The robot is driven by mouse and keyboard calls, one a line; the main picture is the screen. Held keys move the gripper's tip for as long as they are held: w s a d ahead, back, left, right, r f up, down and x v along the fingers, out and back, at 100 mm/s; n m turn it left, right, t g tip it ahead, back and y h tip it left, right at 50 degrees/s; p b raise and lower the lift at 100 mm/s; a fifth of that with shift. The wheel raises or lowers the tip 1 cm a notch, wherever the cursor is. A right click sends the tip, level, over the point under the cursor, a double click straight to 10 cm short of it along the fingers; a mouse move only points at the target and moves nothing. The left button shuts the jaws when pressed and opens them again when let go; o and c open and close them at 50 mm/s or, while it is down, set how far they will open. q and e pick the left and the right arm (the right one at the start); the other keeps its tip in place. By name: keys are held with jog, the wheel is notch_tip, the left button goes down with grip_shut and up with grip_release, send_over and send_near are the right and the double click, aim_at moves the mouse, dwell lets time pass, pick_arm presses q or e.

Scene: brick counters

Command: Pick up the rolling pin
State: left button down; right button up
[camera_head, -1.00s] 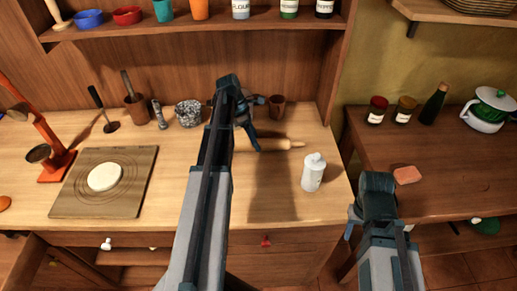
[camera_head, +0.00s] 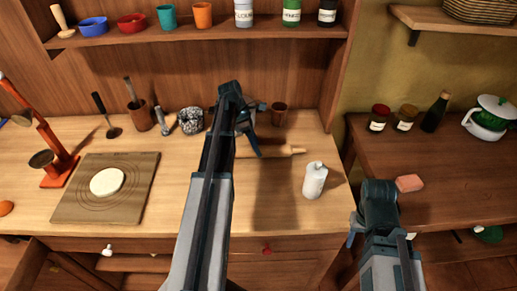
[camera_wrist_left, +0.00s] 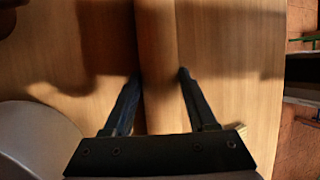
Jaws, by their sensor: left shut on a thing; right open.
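The wooden rolling pin (camera_head: 281,152) lies on the light wood counter, its right handle showing in the head view; my left arm hides its left part. My left gripper (camera_head: 258,149) is over the pin with a finger on each side, shut on its body. In the left wrist view the pin (camera_wrist_left: 158,50) runs between the two fingertips of my left gripper (camera_wrist_left: 161,75). My right gripper (camera_head: 352,236) is open and empty, in front of the gap between the counter and the right table.
A brown cup (camera_head: 279,114) and a speckled pot (camera_head: 190,120) stand behind. A board (camera_head: 76,203) with dough (camera_head: 107,182) lies at left.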

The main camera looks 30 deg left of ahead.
pick_arm(q)
jog(key=w+a+r+p, duration=0.1)
jog(key=a+r+p, duration=0.6)
jog(key=a, duration=0.6)
jog(key=shift+a+r, duration=0.35)
jog(key=shift+r, duration=0.15)
